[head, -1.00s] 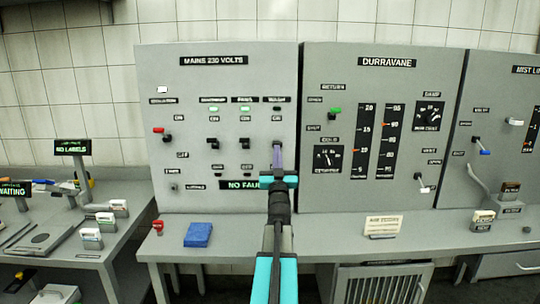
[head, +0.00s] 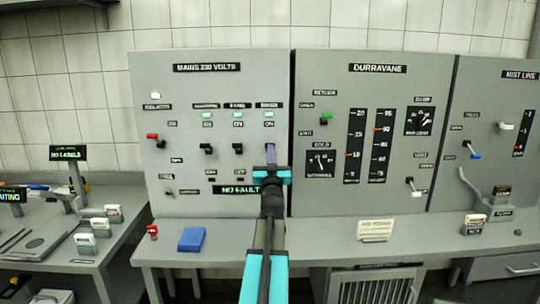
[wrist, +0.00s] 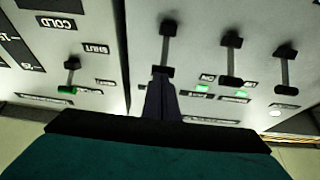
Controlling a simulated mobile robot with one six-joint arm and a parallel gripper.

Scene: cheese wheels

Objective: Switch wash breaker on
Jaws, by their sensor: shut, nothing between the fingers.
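The grey "MAINS 230 VOLTS" panel (head: 180,90) stands at the back left of centre. Three green lamps are lit in its upper row; the rightmost lamp (head: 268,114) is above my gripper. My gripper (head: 269,148) is shut and empty, pointing up at the rightmost breaker column. In the head view it hides that column's lever. The wrist view, upside down, shows this lever (wrist: 166,45) just beyond my fingertips (wrist: 160,88); whether they touch I cannot tell. The two other breaker levers (head: 207,148) (head: 238,148) are to the left.
A red-handled isolator switch (head: 153,136) is at the panel's left. A lit "NO FAULT" sign (head: 235,190) is below the breakers, partly covered by my arm. The Durravane panel (head: 340,75) adjoins on the right. A blue block (head: 193,239) lies on the bench below.

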